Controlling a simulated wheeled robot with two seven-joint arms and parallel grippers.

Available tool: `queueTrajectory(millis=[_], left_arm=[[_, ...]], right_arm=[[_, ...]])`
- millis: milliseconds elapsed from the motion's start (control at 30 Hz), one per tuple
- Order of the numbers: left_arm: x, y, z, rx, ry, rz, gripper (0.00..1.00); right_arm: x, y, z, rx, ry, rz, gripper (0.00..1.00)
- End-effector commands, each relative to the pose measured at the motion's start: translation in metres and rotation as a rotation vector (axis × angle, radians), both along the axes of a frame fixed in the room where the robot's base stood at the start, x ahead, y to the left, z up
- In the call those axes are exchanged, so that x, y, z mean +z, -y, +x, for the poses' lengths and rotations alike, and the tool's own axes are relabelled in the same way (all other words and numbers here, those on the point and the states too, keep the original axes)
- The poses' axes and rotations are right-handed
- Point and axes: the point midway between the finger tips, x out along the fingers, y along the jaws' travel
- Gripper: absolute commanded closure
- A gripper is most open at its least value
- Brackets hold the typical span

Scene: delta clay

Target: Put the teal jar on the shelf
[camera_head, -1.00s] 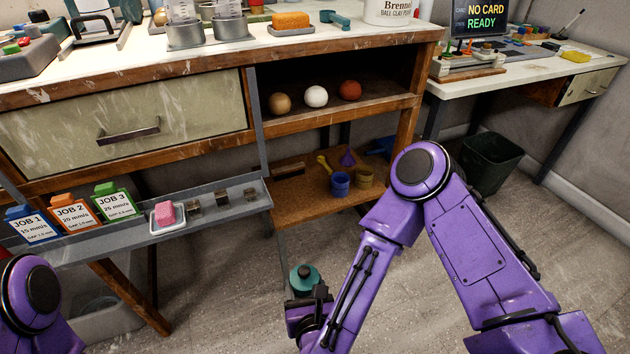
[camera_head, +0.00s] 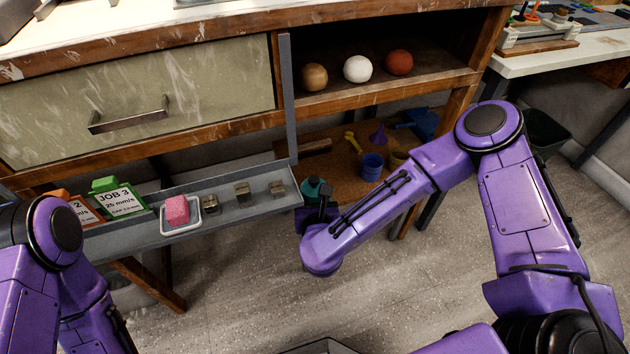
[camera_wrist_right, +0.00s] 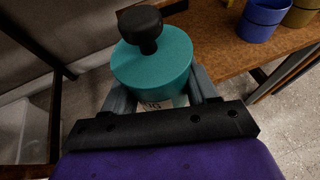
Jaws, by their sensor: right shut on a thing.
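The teal jar has a teal lid with a black knob; it shows large in the right wrist view (camera_wrist_right: 152,70) and partly behind my arm in the head view (camera_head: 314,188). My right gripper (camera_wrist_right: 152,95) is shut on the jar, a finger at each side, and holds it upright. The jar is at the front left of the low wooden shelf board (camera_head: 340,190); I cannot tell whether it is over the board. An upper shelf (camera_head: 430,82) holds three balls. My left arm shows at the left edge of the head view, but its gripper is not in view.
The low board bears a blue pot (camera_head: 372,168), a yellow pot (camera_head: 398,158), a purple funnel (camera_head: 378,137) and a yellow scoop (camera_head: 352,141).

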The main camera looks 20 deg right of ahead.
Motion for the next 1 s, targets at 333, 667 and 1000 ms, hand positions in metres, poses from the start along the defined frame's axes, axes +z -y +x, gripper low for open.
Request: queueTrajectory(millis=[333, 667, 1000], left_arm=[[-0.011, 0.0, 0.0, 0.0, 0.0, 0.0, 1.0], [-0.027, 0.0, 0.0, 0.001, 0.0, 0.0, 1.0], [-0.029, 0.0, 0.0, 0.001, -0.001, -0.001, 1.0]], right_arm=[[-0.001, 0.014, 0.066, 0.002, 0.0, 0.001, 0.76], [-0.035, 0.015, 0.073, 0.004, 0.001, 0.001, 0.76], [-0.038, 0.015, 0.072, 0.003, 0.0, 0.0, 0.23]])
